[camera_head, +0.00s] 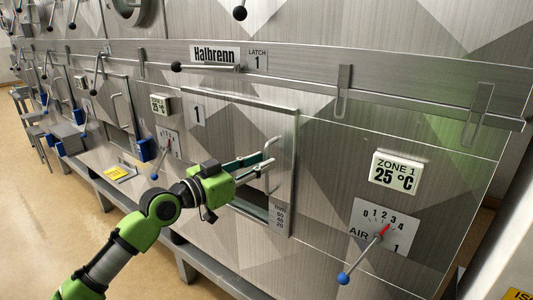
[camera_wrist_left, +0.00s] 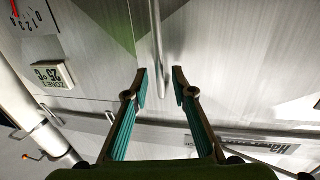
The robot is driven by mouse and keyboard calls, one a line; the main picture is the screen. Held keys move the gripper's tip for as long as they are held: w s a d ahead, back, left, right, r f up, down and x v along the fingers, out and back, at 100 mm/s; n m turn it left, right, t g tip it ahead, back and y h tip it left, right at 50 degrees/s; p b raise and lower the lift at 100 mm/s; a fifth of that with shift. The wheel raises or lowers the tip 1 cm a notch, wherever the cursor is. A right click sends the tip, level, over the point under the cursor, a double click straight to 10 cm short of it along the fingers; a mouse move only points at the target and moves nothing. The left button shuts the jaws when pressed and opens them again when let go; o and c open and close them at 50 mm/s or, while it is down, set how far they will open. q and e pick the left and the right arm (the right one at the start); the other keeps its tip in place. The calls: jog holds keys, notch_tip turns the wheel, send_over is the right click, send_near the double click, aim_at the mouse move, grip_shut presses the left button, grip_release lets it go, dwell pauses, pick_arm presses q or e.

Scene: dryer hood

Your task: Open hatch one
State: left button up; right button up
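Hatch one (camera_head: 236,118) is a metal panel marked "1" in the middle of the head view. Its upright bar handle (camera_head: 270,150) is near its right edge. My left gripper (camera_head: 267,164) is at this handle with its fingers apart. In the left wrist view the handle (camera_wrist_left: 157,45) runs down between the open fingertips (camera_wrist_left: 161,88), with space visible on both sides. I cannot tell how deep it sits between them. The latch 1 lever (camera_head: 208,67), with a black knob, lies roughly level above the hatch. A dark area (camera_head: 250,196) shows low on the hatch. My right gripper is out of view.
A "ZONE 1 25 °C" display (camera_head: 396,173) and an air dial (camera_head: 384,226) with a blue-knobbed lever (camera_head: 358,262) are right of the hatch. A rail (camera_head: 420,108) with brackets runs above. Other hatches recede to the left. Open floor (camera_head: 40,210) is at lower left.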

pick_arm(q)
jog(key=shift+x, duration=1.4)
jog(key=shift+a, duration=0.1)
grip_shut()
